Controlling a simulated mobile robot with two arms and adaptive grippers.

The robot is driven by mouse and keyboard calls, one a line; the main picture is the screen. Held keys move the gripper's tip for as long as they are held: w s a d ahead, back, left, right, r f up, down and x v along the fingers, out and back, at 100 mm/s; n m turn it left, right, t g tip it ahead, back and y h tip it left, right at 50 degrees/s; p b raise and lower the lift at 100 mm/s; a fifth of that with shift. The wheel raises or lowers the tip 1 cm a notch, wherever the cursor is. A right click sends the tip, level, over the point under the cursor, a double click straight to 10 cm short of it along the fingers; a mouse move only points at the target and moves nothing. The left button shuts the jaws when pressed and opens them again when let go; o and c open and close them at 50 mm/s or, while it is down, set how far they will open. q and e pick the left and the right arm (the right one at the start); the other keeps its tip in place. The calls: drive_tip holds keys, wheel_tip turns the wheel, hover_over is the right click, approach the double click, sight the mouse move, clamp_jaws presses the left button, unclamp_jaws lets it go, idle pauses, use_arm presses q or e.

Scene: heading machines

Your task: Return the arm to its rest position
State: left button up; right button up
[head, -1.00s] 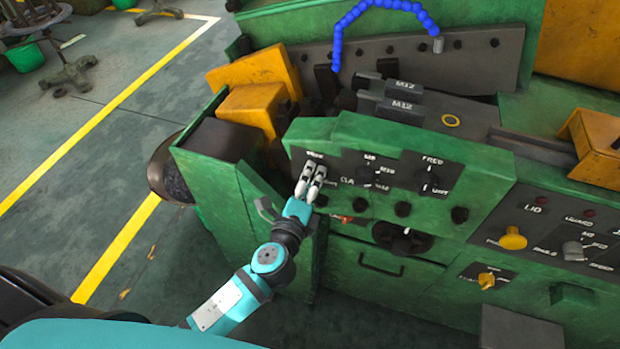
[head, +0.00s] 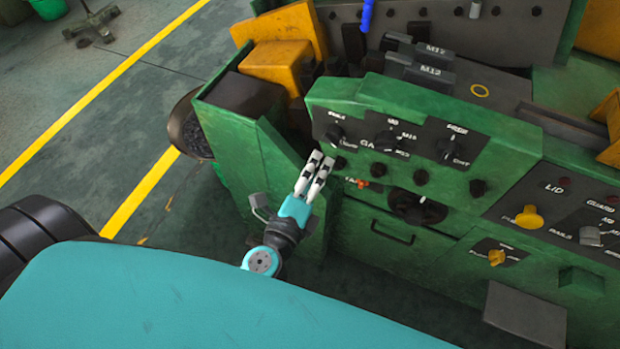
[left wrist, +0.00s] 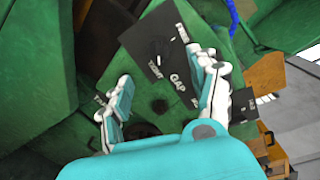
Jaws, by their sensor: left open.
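My left gripper (head: 322,160) is in front of the green machine's control panel (head: 375,137), just below the leftmost black knob (head: 335,134). In the left wrist view the two white and teal fingers of my left gripper (left wrist: 165,88) stand wide apart with nothing between them. The black label plate with white lettering (left wrist: 172,65) shows past the fingers, and they look apart from it. My right gripper is not in view.
Yellow knobs (head: 529,217) sit on the machine's right panel. A drawer handle (head: 392,233) is below the control panel. A round dark bin (head: 190,128) stands at the machine's left side.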

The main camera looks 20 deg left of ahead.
use_arm(q)
drive_tip(key=shift+s, duration=1.1)
